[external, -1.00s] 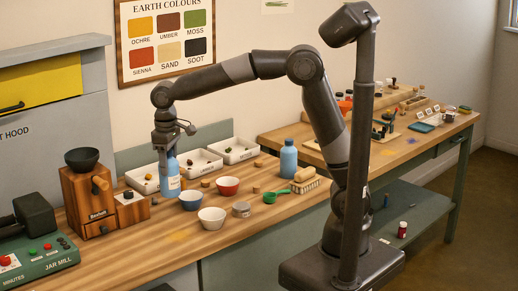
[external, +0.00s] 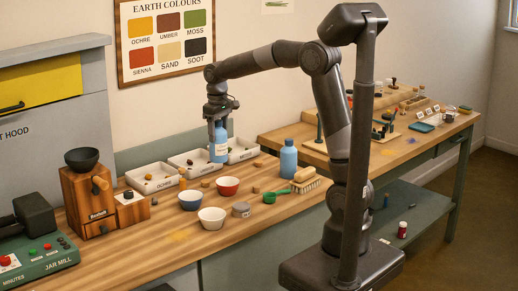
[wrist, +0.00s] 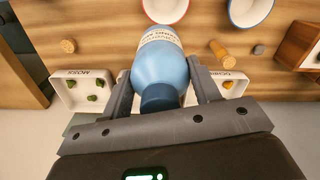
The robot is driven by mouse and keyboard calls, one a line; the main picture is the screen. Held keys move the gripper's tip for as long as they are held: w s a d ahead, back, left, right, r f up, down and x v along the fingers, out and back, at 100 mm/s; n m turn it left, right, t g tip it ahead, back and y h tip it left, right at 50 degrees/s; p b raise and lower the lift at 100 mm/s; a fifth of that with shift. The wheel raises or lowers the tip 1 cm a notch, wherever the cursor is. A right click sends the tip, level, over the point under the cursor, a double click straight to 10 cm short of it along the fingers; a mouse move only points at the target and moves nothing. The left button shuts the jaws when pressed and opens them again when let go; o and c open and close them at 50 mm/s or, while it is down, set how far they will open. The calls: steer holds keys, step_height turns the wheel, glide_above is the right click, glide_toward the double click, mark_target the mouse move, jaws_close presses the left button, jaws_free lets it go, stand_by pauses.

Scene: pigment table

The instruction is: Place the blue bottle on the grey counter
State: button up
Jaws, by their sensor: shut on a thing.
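My gripper (external: 218,108) is shut on a blue bottle (external: 219,146) with a pale label. It holds the bottle upright, apparently in the air by the row of white trays at the back of the wooden bench. In the wrist view the same bottle (wrist: 160,68) sits between both fingers, its dark blue cap towards the palm. A second blue bottle (external: 288,157) stands on the wooden bench to the right, apart from my gripper. No surface is plainly a grey counter; a grey-green lower shelf (external: 412,205) shows under the far right table.
White trays (external: 152,187) line the bench's back. A blue bowl (external: 190,200), red bowl (external: 228,186) and white bowl (external: 211,218) stand in front. A brush (external: 304,185) and green scoop (external: 281,196) lie to the right. A grinder (external: 89,195) stands at left.

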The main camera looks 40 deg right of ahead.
steer(key=d+m, duration=0.1)
steer(key=d, duration=0.9)
step_height(320, 180, down, 10)
steer(key=shift+d, duration=0.25)
steer(key=shift+s+f, duration=0.1)
steer(key=shift+f, duration=0.1)
steer(key=o, duration=1.2)
